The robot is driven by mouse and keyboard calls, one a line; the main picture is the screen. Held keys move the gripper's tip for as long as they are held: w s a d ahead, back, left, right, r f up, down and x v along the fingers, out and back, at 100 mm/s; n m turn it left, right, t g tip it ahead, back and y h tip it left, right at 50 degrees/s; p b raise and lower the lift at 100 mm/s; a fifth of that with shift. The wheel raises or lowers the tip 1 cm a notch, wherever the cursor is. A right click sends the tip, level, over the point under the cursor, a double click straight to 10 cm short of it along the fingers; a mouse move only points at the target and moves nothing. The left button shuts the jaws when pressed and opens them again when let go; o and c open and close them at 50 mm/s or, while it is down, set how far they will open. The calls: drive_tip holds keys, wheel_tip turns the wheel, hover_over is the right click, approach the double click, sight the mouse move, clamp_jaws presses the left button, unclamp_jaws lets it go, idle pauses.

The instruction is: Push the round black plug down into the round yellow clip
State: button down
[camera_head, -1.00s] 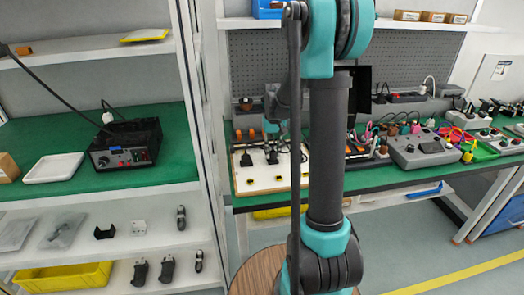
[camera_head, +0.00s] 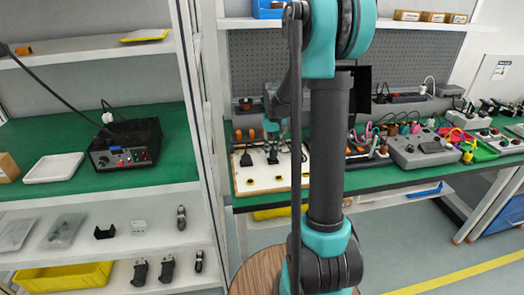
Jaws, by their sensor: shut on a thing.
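A white board (camera_head: 261,186) lies on the green bench, left of my arm's upright link. Two dark plug-like shapes stand over its back half, one at left (camera_head: 246,158) and the black plug (camera_head: 272,156) nearer my arm. Small yellow clips show on the board's front half, one at left (camera_head: 250,181) and one at right (camera_head: 279,178). My gripper (camera_head: 272,144) is small and partly hidden behind my own arm; it appears shut on the black plug, low over the board. The exact contact, and any gap between plug and clip, cannot be made out.
A grey control box (camera_head: 420,150) and coloured trays (camera_head: 480,150) stand on the green bench to the right. A pegboard (camera_head: 255,70) rises behind. A shelf unit at left holds a black power supply (camera_head: 125,145) and a white tray (camera_head: 53,167).

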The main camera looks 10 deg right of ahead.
drive_tip(key=shift+r, duration=1.2)
drive_tip(key=shift+r, duration=0.5)
wheel_tip(320, 180, up, 4)
drive_tip(key=shift+r, duration=0.1)
drive_tip(key=s+a, duration=1.1)
wheel_tip(320, 180, down, 6)
drive_tip(key=shift+f, duration=0.65)
drive_tip(key=shift+f, duration=0.65)
idle(0.7)
